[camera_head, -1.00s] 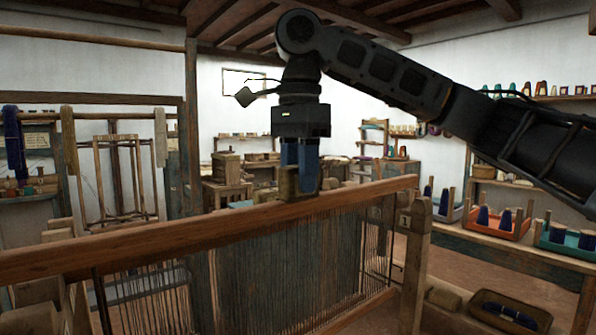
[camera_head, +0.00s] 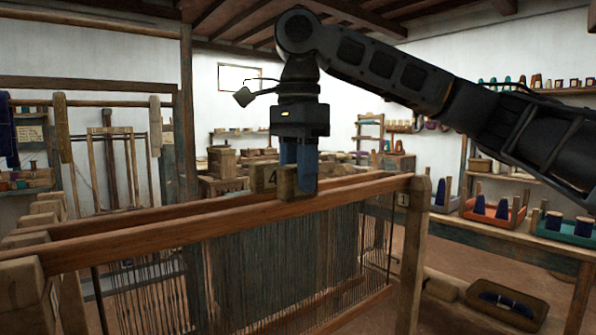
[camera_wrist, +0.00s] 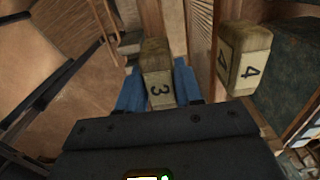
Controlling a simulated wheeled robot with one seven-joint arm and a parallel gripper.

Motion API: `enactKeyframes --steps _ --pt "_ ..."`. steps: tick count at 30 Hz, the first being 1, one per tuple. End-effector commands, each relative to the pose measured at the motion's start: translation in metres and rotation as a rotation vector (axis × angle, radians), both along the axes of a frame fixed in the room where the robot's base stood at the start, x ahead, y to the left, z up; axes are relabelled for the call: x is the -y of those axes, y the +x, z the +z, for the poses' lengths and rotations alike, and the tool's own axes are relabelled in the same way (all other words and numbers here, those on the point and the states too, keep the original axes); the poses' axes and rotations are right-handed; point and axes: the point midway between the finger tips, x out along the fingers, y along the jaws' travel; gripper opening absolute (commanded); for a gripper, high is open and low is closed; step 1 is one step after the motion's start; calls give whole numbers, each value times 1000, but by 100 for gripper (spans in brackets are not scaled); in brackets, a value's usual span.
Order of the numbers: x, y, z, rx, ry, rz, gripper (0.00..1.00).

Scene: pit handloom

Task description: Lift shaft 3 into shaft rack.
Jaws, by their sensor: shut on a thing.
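My gripper (camera_head: 298,188) has its blue fingers shut on the wooden block of shaft 3 (camera_wrist: 158,85), marked "3" in the wrist view. That block (camera_head: 286,183) also shows in the head view, behind the front wooden bar (camera_head: 230,224). A second bar (camera_head: 150,214) runs behind the front one, with grey heddles (camera_head: 285,245) hanging below. I cannot tell which bar belongs to the held block. The block of shaft 4 (camera_wrist: 243,60) stands beside it, apart from my fingers; it shows in the head view (camera_head: 264,178). The shaft rack cannot be made out for certain.
A post marked "1" (camera_head: 412,230) stands at the bars' right end. Several block ends (camera_head: 40,215) line up at the left. A bench with spool trays (camera_head: 487,222) is at the right, with a basket (camera_head: 507,303) below. Open floor lies between.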

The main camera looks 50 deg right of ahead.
Motion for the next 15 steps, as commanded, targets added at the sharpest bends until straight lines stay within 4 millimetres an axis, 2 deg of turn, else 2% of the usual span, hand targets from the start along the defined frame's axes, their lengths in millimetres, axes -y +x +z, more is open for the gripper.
enactKeyframes --steps 12,13,15 --pt "0 -1 0 -5 0 3 0" --pt "0 -1 0 -5 0 3 37" --pt "-1 -1 0 -4 0 3 44"
